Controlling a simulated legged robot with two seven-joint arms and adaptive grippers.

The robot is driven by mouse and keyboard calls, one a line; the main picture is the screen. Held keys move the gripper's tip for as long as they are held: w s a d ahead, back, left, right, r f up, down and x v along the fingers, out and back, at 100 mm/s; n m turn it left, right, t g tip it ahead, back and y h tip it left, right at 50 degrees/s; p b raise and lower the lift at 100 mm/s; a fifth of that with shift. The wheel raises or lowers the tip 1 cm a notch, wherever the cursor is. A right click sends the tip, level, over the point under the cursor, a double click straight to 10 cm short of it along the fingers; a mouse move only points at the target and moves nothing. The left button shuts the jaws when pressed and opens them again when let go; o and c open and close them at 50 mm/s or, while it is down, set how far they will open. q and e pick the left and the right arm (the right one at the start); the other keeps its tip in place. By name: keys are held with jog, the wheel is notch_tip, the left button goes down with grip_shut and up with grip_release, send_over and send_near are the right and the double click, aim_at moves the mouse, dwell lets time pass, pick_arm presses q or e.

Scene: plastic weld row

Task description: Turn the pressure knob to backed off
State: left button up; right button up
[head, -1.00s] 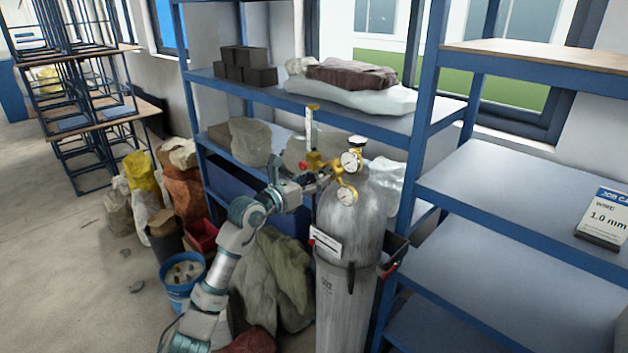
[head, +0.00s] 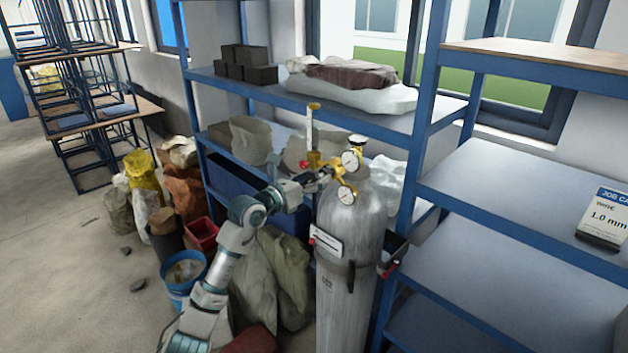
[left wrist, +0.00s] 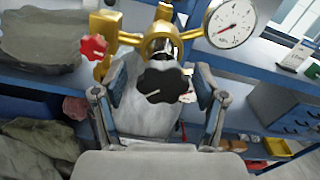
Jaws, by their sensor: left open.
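The pressure knob (left wrist: 162,82) is black and lobed with a pale pointer line, in the middle of the left wrist view. It sits at the front of the brass regulator (left wrist: 160,45), which also shows in the head view (head: 335,172) on top of the grey gas cylinder (head: 347,225). My left gripper (left wrist: 152,88) is open, with one finger on each side of the knob and visible gaps to both. In the head view my left gripper (head: 311,184) is at the regulator's left side, and the knob cannot be made out there. My right gripper is out of view.
A pressure gauge (left wrist: 232,22) and a red knob (left wrist: 93,47) flank the pressure knob closely. A blue shelf unit (head: 345,108) with sacks stands behind the cylinder. A blue bucket (head: 183,290) and sacks are on the floor at left.

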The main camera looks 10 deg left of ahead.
pick_arm(q)
jog(key=v, duration=1.2)
jog(key=shift+w+f, duration=0.1)
jog(key=shift+f, duration=0.05)
